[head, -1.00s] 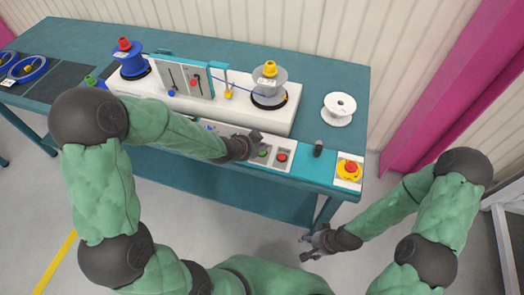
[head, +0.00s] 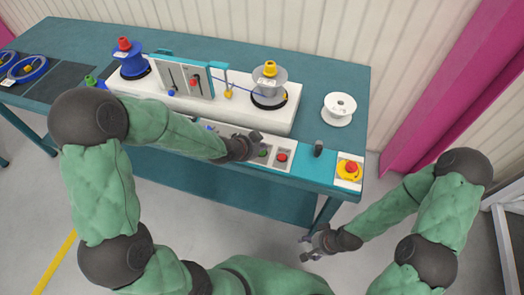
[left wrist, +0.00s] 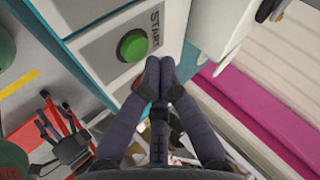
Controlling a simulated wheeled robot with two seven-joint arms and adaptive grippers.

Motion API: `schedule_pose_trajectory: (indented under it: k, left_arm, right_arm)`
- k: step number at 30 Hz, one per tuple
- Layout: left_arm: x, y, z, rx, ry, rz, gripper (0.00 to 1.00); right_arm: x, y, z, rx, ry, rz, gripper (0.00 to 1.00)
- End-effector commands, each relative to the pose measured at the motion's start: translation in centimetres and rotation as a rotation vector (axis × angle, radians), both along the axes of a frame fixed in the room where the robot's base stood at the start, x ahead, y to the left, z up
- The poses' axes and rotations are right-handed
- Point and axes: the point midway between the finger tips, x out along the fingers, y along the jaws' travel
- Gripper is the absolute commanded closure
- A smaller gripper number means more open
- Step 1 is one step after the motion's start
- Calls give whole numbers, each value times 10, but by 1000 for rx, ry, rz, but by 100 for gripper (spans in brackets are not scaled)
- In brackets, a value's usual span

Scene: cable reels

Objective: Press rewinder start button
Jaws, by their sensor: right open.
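The green start button (head: 263,153) sits on the front control panel of the rewinder, left of a red button (head: 282,157). In the left wrist view the round green button (left wrist: 133,46) is large, on a light plate marked START. My left gripper (head: 256,146) is just left of and above the green button. In the left wrist view its fingertips (left wrist: 160,72) are together with nothing between them, beside the button and apart from it in the picture. My right gripper (head: 306,249) is open and empty, low in front of the bench.
A yellow emergency stop (head: 349,169) with a red top is at the bench's right end, near a small dark knob (head: 318,149). A grey reel (head: 269,88), a blue reel (head: 132,63) and a white spool (head: 339,108) stand behind the panel.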

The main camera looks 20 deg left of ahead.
Motion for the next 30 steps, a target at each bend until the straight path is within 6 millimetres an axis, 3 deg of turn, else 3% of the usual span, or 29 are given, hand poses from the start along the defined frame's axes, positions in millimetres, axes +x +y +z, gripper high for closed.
schedule_pose_trajectory:
  k: [7,30]
  left_arm:
    - [0,0,-7,0,-1,1,100]
    - [0,0,-11,0,0,0,100]
  right_arm:
    - [0,0,-10,0,0,0,37]
    - [0,0,-13,0,0,0,37]
